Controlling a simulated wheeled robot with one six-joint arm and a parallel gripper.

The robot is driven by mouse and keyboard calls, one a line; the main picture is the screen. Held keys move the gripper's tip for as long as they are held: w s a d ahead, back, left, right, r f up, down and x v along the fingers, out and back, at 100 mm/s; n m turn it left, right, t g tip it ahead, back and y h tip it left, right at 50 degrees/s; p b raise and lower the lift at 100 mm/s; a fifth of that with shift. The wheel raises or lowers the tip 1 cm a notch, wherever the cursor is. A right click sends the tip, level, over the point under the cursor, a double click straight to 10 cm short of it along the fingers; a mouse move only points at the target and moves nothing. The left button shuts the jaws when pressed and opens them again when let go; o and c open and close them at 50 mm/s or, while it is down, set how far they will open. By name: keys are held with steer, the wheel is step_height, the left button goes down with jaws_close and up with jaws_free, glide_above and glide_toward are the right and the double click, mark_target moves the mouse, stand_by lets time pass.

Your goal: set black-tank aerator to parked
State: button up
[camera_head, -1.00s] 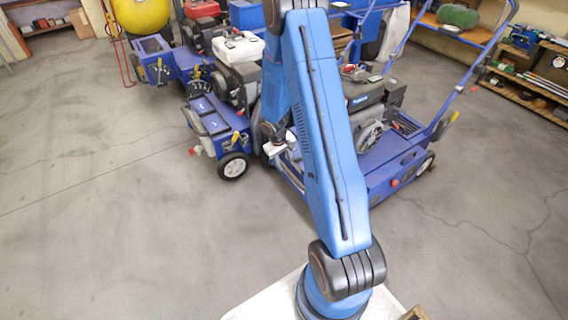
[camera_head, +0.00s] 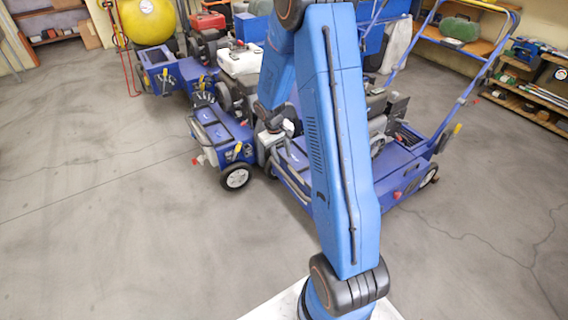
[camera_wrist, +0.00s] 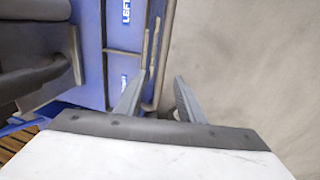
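The black-tank aerator (camera_head: 402,160) stands at the right of the group in the head view, a blue machine with a dark engine. My arm hides much of its middle and its tank. My gripper (camera_head: 268,152) is low by its left side, in the space beside the white-tank aerator (camera_head: 218,130). In the wrist view my gripper (camera_wrist: 160,98) is open, with its two grey fingers apart. Thin metal rods (camera_wrist: 148,50) stand beyond the fingers, along the edge of a blue deck (camera_wrist: 90,50) with "LEFT" labels. I cannot tell whether a finger touches a rod.
A third aerator with a red tank (camera_head: 207,22) stands farther back left, near a yellow ball-like tank (camera_head: 148,18). Shelves with tools (camera_head: 530,85) line the right wall. The grey floor (camera_head: 120,230) is clear in front and to the left.

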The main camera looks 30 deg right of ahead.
steer(key=shift+a+r, duration=0.2)
steer(key=shift+r, duration=0.95)
steer(key=shift+a+r, duration=0.2)
steer(key=shift+r, duration=0.95)
steer(key=s+a+r+t, duration=0.1)
steer(key=s+a+r, duration=0.4)
steer(key=r, duration=0.4)
steer(key=s+a+r+t, duration=0.1)
steer(key=s+a+r, duration=0.2)
steer(key=s+r, duration=0.55)
steer(key=s+a+r+t+y, duration=0.1)
steer(key=s+a+r, duration=0.3)
steer(key=s, duration=0.5)
steer(key=s+a+r+t+y, duration=0.1)
steer(key=s+a+r, duration=0.3)
steer(key=s, duration=0.6)
steer(key=shift+s+t, duration=0.3)
steer(key=shift+t, duration=0.1)
steer(key=shift+d, duration=0.1)
